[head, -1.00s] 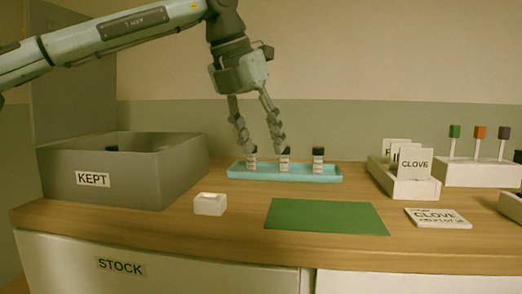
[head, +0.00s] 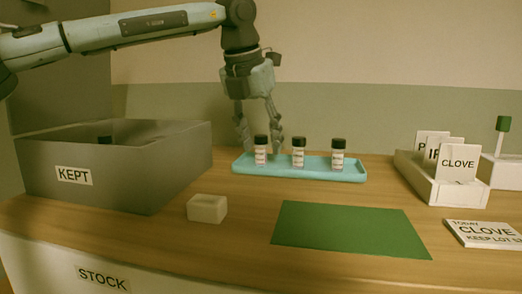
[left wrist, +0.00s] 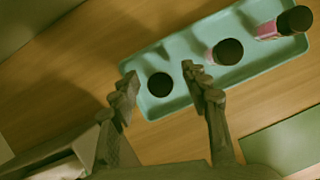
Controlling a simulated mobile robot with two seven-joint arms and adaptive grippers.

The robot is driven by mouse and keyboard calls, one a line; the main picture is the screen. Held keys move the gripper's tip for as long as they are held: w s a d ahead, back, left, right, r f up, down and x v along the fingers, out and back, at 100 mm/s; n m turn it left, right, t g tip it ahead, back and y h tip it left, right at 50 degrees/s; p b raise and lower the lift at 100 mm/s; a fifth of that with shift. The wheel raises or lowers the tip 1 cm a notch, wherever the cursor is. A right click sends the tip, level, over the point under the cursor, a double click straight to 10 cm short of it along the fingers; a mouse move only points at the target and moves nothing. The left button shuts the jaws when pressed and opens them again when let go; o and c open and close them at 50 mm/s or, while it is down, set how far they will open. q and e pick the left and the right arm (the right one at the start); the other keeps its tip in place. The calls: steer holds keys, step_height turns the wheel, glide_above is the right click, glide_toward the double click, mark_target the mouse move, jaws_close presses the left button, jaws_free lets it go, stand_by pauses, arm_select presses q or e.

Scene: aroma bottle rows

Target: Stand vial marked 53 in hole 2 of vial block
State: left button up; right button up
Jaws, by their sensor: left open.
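In the left wrist view one black cap (left wrist: 159,85) lies between the open fingers (left wrist: 160,88), apart from both. No block with visible holes can be made out for certain.
A grey KEPT box (head: 150,180) stands at left, with a small white block (head: 207,208) in front of it. A green mat (head: 345,228) lies bare.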

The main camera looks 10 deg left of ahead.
arm_select(q)
steer(key=shift+f, duration=0.1)
steer(key=shift+c, duration=0.5)
steer(key=c, duration=0.9)
